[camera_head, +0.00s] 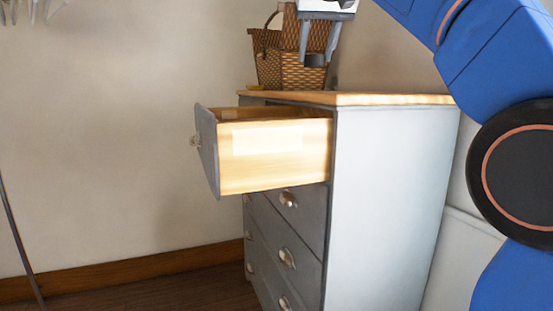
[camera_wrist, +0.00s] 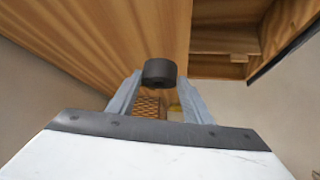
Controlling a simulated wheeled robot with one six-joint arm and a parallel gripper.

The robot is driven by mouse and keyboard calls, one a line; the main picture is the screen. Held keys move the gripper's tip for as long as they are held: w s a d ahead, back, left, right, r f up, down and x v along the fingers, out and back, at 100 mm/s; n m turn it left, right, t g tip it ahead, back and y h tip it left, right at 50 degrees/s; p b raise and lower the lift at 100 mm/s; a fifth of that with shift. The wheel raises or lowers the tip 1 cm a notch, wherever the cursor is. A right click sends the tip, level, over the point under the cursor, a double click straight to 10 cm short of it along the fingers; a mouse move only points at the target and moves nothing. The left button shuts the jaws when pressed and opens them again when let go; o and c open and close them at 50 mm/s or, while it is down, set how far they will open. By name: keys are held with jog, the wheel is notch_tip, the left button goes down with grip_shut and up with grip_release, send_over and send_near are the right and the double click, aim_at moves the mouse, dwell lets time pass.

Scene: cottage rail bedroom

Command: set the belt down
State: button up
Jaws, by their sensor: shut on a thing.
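My gripper (camera_head: 316,58) is above the dresser top, in front of the wicker basket, pointing down in the head view. In the wrist view my gripper (camera_wrist: 160,82) is shut on the belt (camera_wrist: 160,72), a small dark, rolled-up coil between the fingertips. The belt is hard to make out in the head view. The grey dresser (camera_head: 385,200) has a bare wooden top (camera_head: 400,99), which also fills the upper left of the wrist view (camera_wrist: 110,40). I cannot tell whether the belt touches the top.
The wicker basket (camera_head: 270,70) stands on the dresser top; part of it shows in the wrist view (camera_wrist: 150,104). A small yellow thing (camera_head: 254,87) lies beside it. The top drawer (camera_head: 275,155) is pulled out to the left. Several drawers below are shut.

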jog(key=w+a+f+n+y, duration=0.2)
jog(key=a+f+n, duration=0.1)
jog(key=a, duration=0.6)
jog(key=w+a+f+n+y, duration=0.15)
jog(key=a+f, duration=0.25)
jog(key=a, duration=0.6)
jog(key=shift+n+g+y, duration=0.45)
jog(key=shift+n+g, duration=0.05)
jog(key=shift+n, duration=0.05)
jog(key=shift+s+a+f, duration=0.1)
jog(key=shift+a+f, duration=0.05)
jog(key=shift+f, duration=3.75)
jog(key=shift+a+f, duration=0.15)
jog(key=shift+f, duration=3.75)
jog(key=shift+f, duration=0.6)
jog(key=o, duration=1.2)
jog(key=shift+o, duration=0.2)
